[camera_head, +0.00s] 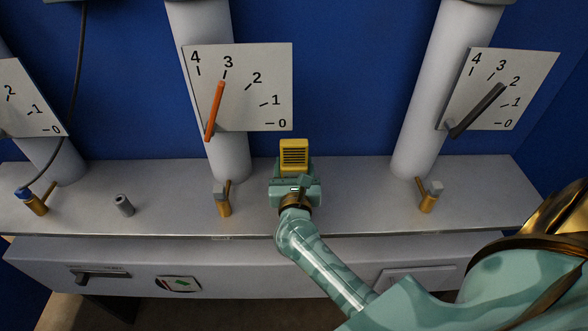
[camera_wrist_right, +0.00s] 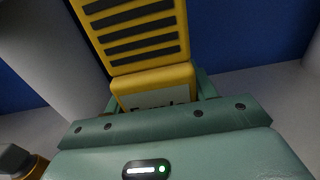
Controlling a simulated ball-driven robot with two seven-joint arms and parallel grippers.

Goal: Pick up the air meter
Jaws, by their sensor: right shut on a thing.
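The air meter (camera_head: 294,153) is a yellow box with dark slots on its face. It is upright, just right of the middle pipe's base. My right gripper (camera_head: 294,179) is shut on its lower part. In the right wrist view the meter (camera_wrist_right: 150,82) rises from between the jaws of the gripper (camera_wrist_right: 165,112), with a partly covered pale label low on it. The jaws hide its bottom, so I cannot tell whether it touches the ledge. My left gripper is not in view.
The grey ledge (camera_head: 340,213) carries brass valves (camera_head: 223,200) (camera_head: 429,198) and a small grey cylinder (camera_head: 124,205). White pipes (camera_head: 208,30) with dial plates (camera_head: 262,65) (camera_head: 520,70) stand behind. The ledge right of the gripper is clear up to the right valve.

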